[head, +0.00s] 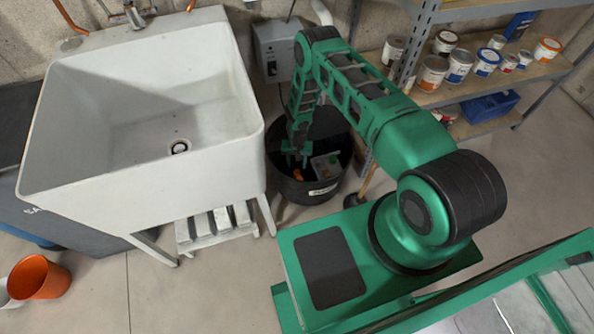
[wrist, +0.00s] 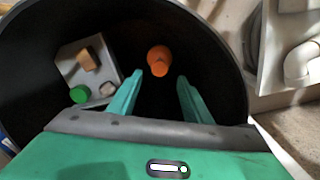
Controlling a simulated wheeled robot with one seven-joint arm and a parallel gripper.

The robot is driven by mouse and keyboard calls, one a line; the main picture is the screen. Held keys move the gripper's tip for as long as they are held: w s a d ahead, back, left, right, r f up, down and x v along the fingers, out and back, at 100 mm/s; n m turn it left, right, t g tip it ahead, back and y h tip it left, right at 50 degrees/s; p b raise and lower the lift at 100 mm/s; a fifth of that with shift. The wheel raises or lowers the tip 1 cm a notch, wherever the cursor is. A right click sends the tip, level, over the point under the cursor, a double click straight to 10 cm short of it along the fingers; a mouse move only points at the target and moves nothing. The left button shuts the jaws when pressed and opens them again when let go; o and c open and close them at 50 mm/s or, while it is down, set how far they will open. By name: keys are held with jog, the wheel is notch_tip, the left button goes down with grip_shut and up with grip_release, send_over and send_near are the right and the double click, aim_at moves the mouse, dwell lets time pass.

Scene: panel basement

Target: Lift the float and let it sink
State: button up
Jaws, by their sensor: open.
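An orange float (wrist: 158,58) with a rounded body is inside the black round sump basin (head: 312,190). In the head view a small orange part of it (head: 298,174) shows below my gripper (head: 294,158). In the wrist view my gripper (wrist: 159,92) is open, with its two green fingers apart and nothing between them. The float lies beyond the fingertips, roughly in line with the gap. A grey pump unit (wrist: 92,70) with a green knob and a tan block stands in the basin, left of the fingers in the wrist view. The basin floor is too dark to read.
A white utility sink (head: 190,160) stands left of the basin. A grey control box (head: 278,50) is on the wall behind. Shelves with paint cans (head: 432,72) stand to the right. An orange bucket (head: 40,276) lies on the floor at lower left.

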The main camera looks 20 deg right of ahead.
aim_at(297, 171)
jog(key=shift+f, duration=3)
jog(key=shift+c, duration=0.4)
grip_shut()
